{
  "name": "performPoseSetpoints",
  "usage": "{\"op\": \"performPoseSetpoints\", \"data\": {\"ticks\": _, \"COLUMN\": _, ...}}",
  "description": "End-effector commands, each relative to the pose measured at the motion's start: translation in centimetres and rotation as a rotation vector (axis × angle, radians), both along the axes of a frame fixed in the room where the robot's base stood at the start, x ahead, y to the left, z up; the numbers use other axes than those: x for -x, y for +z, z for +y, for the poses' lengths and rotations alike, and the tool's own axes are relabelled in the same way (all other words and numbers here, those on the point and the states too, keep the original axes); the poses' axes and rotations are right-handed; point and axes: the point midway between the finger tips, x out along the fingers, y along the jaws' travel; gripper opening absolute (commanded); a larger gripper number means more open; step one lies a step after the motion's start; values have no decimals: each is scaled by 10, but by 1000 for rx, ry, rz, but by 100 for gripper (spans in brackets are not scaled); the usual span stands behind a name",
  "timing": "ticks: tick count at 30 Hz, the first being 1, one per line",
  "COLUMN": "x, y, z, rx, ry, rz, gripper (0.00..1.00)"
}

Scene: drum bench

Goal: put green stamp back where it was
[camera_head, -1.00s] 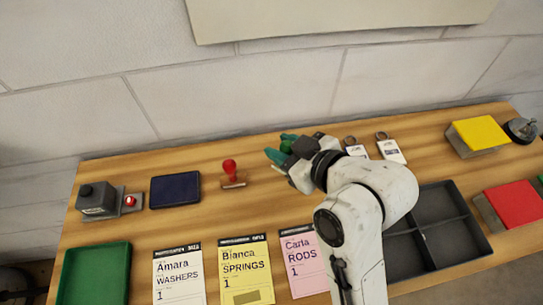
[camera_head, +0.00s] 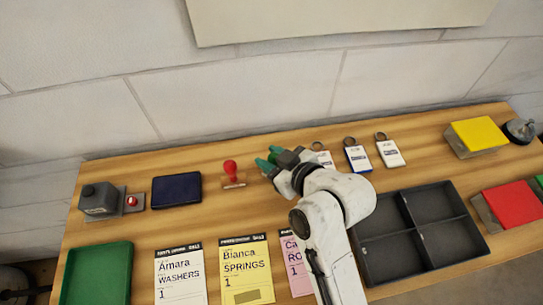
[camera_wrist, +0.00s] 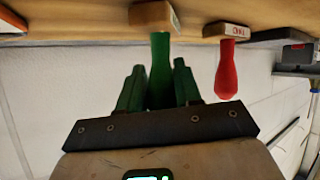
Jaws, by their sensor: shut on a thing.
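The green stamp shows in the wrist view as a green handle (camera_wrist: 160,62) with a wooden base (camera_wrist: 153,17). My gripper (camera_wrist: 160,90) is shut on the handle, one green finger on each side. In the head view my gripper (camera_head: 270,159) is just right of the red stamp, and the green stamp is hard to tell from the green fingers. The base is close to the bench top; I cannot tell whether it touches. The red stamp (camera_head: 231,169) stands upright on the bench; it also shows beside the green one in the wrist view (camera_wrist: 228,72).
A dark blue ink pad (camera_head: 176,189) lies left of the red stamp. Several key tags, including one with a blue edge (camera_head: 358,158), lie to the right. Name cards (camera_head: 246,272) and a black divided tray (camera_head: 420,235) are in front. The wall is close behind.

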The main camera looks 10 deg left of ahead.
Motion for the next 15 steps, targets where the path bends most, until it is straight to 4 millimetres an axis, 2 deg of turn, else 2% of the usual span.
{"op": "performPoseSetpoints", "data": {"ticks": 1, "x": 0, "y": -1, "z": 0, "rx": 0, "ry": 0, "rz": 0, "gripper": 37}}
{"op": "performPoseSetpoints", "data": {"ticks": 8, "x": 0, "y": -1, "z": 0, "rx": 1, "ry": 0, "rz": 1, "gripper": 59}}
{"op": "performPoseSetpoints", "data": {"ticks": 15, "x": 0, "y": 0, "z": 0, "rx": 1, "ry": 0, "rz": 1, "gripper": 60}}
